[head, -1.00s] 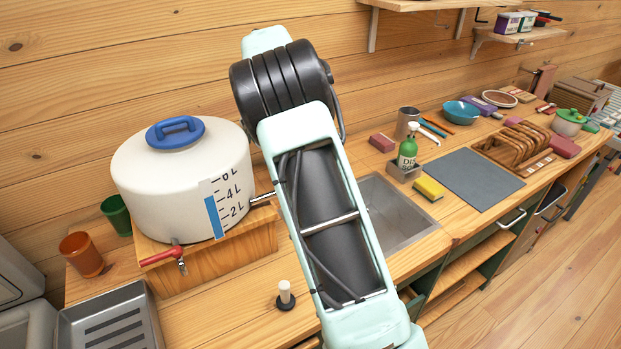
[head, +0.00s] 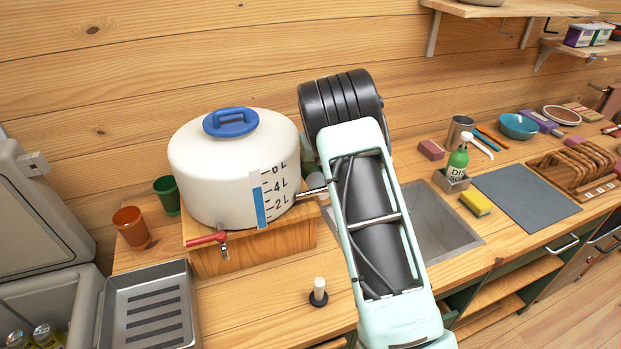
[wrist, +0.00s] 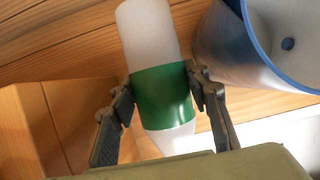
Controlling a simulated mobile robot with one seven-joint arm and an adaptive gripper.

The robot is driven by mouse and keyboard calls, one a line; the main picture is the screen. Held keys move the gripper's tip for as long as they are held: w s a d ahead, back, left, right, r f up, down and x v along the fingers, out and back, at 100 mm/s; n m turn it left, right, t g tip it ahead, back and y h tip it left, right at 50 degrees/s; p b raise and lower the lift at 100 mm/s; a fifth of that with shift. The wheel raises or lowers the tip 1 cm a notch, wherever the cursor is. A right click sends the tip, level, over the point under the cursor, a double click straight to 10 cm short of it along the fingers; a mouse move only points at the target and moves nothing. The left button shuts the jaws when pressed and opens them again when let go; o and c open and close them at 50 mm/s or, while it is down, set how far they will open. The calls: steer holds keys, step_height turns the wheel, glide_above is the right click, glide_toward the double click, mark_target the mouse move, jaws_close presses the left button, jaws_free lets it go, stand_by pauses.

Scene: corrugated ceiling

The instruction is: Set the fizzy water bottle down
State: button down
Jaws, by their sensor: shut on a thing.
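In the wrist view the fizzy water bottle (wrist: 158,92) has a pale, translucent body and a green band. My gripper (wrist: 160,82) is shut on it, with one dark finger on each side of the band. The bottle lies lengthwise between the fingers. Whether its base touches a surface cannot be told. In the head view my arm hides the gripper, and the bottle cannot be made out with certainty.
A sink (head: 440,235) and soap bottle (head: 458,160) are right; an open cooler (head: 62,285) is left.

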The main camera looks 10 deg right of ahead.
steer(key=shift+w+f, duration=0.1)
steer(key=shift+f, duration=1.15)
steer(key=shift+f, duration=0.15)
steer(key=c, duration=1.4)
jaws_free()
steer(key=shift+f, duration=0.1)
steer(key=shift+c, duration=0.2)
steer(key=shift+o, duration=0.3)
